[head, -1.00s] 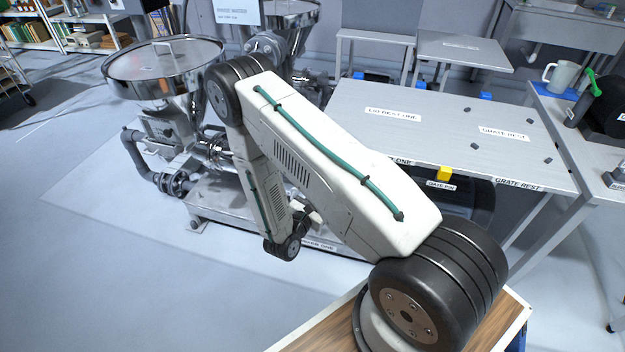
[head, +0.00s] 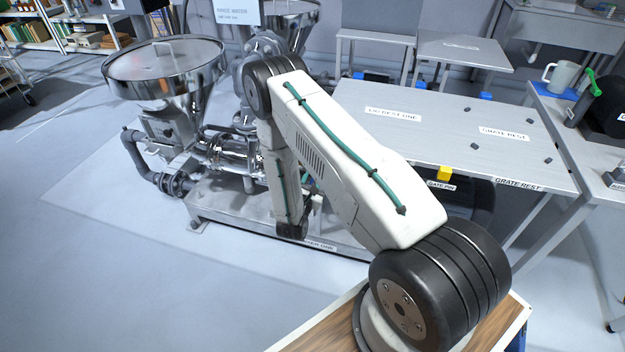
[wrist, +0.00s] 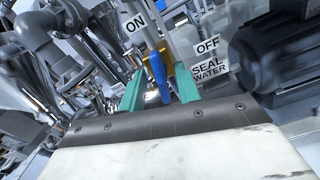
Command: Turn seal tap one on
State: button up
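The seal tap shows in the wrist view as a blue lever (wrist: 158,75) with a yellow part (wrist: 168,61) behind it. An ON label (wrist: 135,22) is at its upper left, an OFF label (wrist: 208,46) at its right, and a SEAL WATER label (wrist: 210,69) below that. My gripper (wrist: 159,88) has two teal fingers, one on each side of the lever. It is open, with a visible gap on both sides of the lever. The lever's lower end is near the gripper's palm edge. In the head view, my arm hides the tap and the gripper.
A dark ribbed motor (wrist: 275,60) is close on the right in the wrist view, and metal pipes (wrist: 45,45) are on the left. In the head view, a steel hopper (head: 165,70) stands left and a grey table (head: 420,140) right. The floor at front left is clear.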

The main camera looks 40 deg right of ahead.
grip_shut()
jog(key=shift+n, duration=1.6)
grip_release()
jog(key=shift+a, duration=0.1)
jog(key=v, duration=0.7)
jog(key=shift+s+a, duration=0.2)
jog(key=shift+a, duration=0.1)
